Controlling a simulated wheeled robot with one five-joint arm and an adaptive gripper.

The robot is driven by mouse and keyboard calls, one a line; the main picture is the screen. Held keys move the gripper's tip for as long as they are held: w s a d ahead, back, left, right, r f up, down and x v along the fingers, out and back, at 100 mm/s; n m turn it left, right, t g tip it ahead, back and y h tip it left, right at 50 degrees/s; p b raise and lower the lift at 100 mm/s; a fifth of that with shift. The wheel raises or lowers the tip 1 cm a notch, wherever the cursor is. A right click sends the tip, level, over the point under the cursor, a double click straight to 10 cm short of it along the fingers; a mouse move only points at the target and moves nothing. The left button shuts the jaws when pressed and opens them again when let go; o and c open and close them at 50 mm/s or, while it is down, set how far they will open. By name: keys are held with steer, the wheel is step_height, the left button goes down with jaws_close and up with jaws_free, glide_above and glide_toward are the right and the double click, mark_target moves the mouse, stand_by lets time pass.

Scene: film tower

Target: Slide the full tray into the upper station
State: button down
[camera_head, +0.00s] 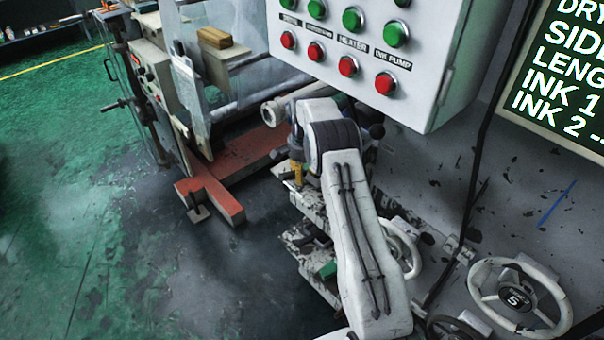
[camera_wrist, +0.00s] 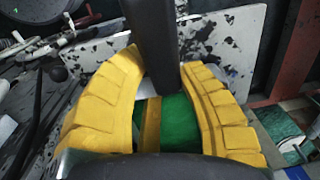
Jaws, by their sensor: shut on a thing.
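My gripper (camera_head: 297,172) hangs in front of the press, beside a grey, ink-splashed upper ledge (camera_head: 316,207). In the wrist view its yellow fingers (camera_wrist: 163,72) are closed around a dark upright bar (camera_wrist: 156,40). A green piece (camera_wrist: 181,125) shows between the fingers, nearer the palm. I cannot tell whether the bar or the green piece belongs to the tray. No whole tray or its contents can be made out; my arm and fingers hide much of the area. A lower splashed ledge (camera_head: 300,238) lies below, with a green patch (camera_head: 328,270) near it.
The control box (camera_head: 440,70) with green and red buttons overhangs my arm on the right. White handwheels (camera_head: 520,297) stick out at lower right. A red base beam (camera_head: 215,195) lies left of the gripper. The green floor (camera_head: 70,200) at left is open.

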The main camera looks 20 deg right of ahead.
steer(key=c, duration=0.8)
jaws_free()
steer(key=shift+s+r, duration=0.15)
steer(key=shift+r, duration=1.75)
steer(key=shift+s+r, duration=0.1)
steer(key=shift+r, duration=1.75)
steer(key=shift+s+a, duration=0.1)
